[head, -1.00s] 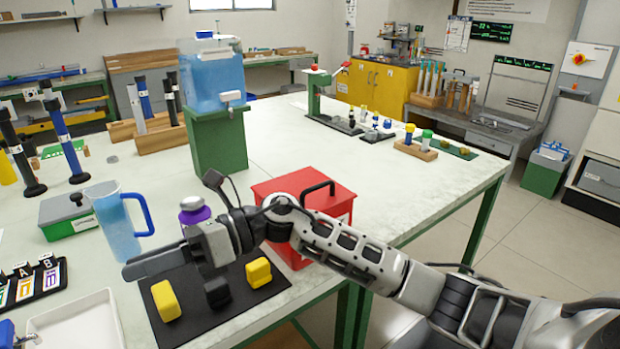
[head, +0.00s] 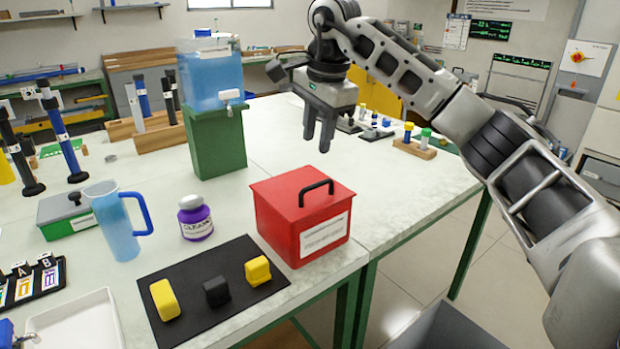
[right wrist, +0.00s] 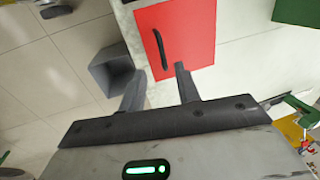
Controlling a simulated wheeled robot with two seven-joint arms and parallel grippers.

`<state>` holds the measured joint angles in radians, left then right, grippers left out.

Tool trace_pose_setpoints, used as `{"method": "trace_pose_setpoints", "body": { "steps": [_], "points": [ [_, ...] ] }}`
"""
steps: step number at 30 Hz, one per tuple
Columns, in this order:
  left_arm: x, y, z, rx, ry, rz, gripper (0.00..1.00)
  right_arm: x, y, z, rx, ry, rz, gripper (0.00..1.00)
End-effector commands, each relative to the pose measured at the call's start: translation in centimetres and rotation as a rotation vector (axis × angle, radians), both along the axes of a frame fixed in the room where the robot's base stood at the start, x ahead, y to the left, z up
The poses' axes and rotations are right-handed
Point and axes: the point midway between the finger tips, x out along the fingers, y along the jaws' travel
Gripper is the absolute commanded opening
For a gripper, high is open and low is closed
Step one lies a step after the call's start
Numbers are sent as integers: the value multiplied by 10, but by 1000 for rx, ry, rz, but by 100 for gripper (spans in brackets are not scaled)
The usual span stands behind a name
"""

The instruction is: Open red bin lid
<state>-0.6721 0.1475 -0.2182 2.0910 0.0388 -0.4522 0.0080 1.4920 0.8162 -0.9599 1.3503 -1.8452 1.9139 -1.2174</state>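The red bin (head: 298,228) stands on the white table near its front right edge, with its lid on and a white label on its front. The black lid handle (head: 316,191) arches over the top; in the right wrist view the handle (right wrist: 159,48) shows on the red lid (right wrist: 178,40) beyond the fingers. My right gripper (head: 318,138) hangs above and behind the bin, fingers pointing down, apart from the handle. Its fingers (right wrist: 160,83) are spread with nothing between them. My left gripper is not in view.
A black mat (head: 215,298) with two yellow blocks and one black block lies in front of the bin. A purple-labelled jar (head: 195,220) and a blue pitcher (head: 113,228) stand to the left. A water tank on a green stand (head: 217,142) is behind.

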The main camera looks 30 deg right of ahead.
Motion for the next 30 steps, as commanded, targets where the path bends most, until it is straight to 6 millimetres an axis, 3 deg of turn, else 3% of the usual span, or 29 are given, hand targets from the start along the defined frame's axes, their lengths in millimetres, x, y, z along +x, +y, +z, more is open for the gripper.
{"method": "trace_pose_setpoints", "body": {
  "steps": [6, 13, 19, 28, 30],
  "points": [
    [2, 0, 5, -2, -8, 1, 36, 9, 1, -49, 1, 4, 0, 33],
    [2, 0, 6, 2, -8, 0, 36, 17, 2, -87, 2, 2, 0, 33],
    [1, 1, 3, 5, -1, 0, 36, 20, 2, -101, 3, -1, 2, 33],
    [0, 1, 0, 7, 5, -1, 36, 20, 3, -103, 2, -2, 1, 33],
    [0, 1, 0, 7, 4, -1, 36, 20, 3, -102, 2, -2, 1, 13]
  ]
}}
